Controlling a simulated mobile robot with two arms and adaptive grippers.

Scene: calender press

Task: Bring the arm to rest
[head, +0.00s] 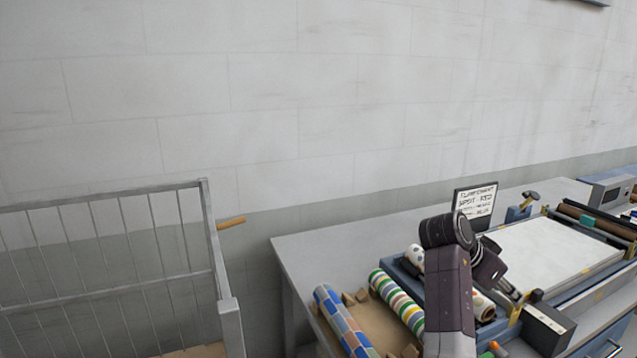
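One dark arm of mine rises from the bottom edge right of centre, bends at the top and points down to the right. I take it to be my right arm. Its gripper (513,294) is small and partly hidden, over the near left corner of the press bed. I cannot tell whether its fingers are open or shut, and I see nothing clearly held. My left arm and gripper are out of view. The press has a pale flat bed (550,258) with dark rollers (598,221) at its right end.
A wire cage (105,270) stands at left. The table's back left is clear.

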